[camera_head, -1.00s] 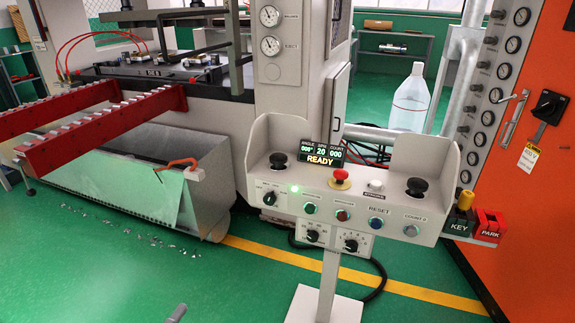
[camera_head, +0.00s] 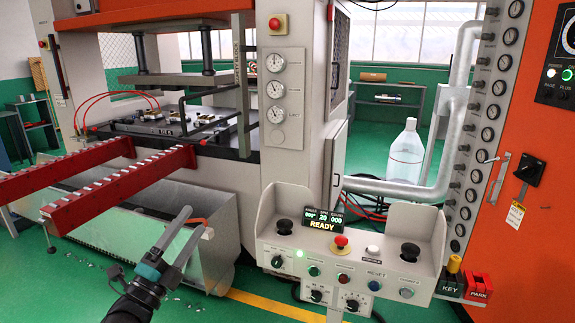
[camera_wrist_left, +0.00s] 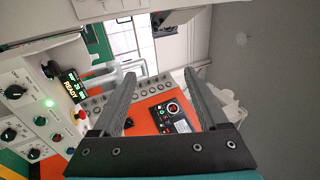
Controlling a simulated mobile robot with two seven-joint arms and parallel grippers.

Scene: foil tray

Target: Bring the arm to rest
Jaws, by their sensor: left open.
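My left gripper (camera_head: 194,220) is open and empty in the lower left of the head view. It is raised in front of the metal bin, left of the control console (camera_head: 345,262). Its two grey fingers point up and to the right, apart from each other. In the left wrist view the fingers (camera_wrist_left: 159,75) stand wide apart with nothing between them. The console display (camera_head: 322,220) reads READY and a green lamp (camera_head: 299,253) is lit. My right gripper is not in view.
Red toothed rails (camera_head: 125,185) jut out over the metal bin (camera_head: 95,222) at left. A press (camera_head: 170,80) stands behind. A key and park holder (camera_head: 465,285) sits at the console's right, by the orange cabinet (camera_head: 530,150). A clear bottle (camera_head: 406,155) stands behind.

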